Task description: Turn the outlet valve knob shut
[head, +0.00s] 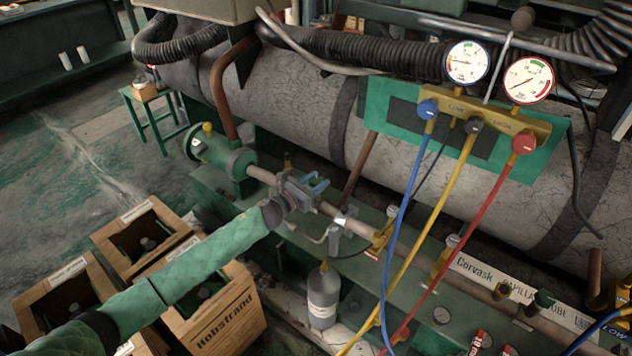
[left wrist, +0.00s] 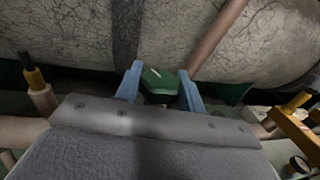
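A dark green valve knob (left wrist: 160,82) with a pale mark on its top shows in the left wrist view. It sits between the two blue fingers of my left gripper (left wrist: 160,86), one on each side, with no clear gap to either. In the head view my left gripper (head: 312,187) is over the pipework in the middle, and its body hides the knob there. My right gripper is in neither view.
A gauge manifold (head: 485,110) with blue, yellow and red hoses hangs right of my left gripper. A grey bottle (head: 322,297) stands below it. Cardboard boxes (head: 222,318) stand at lower left. The big grey cylinder (head: 310,95) lies behind.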

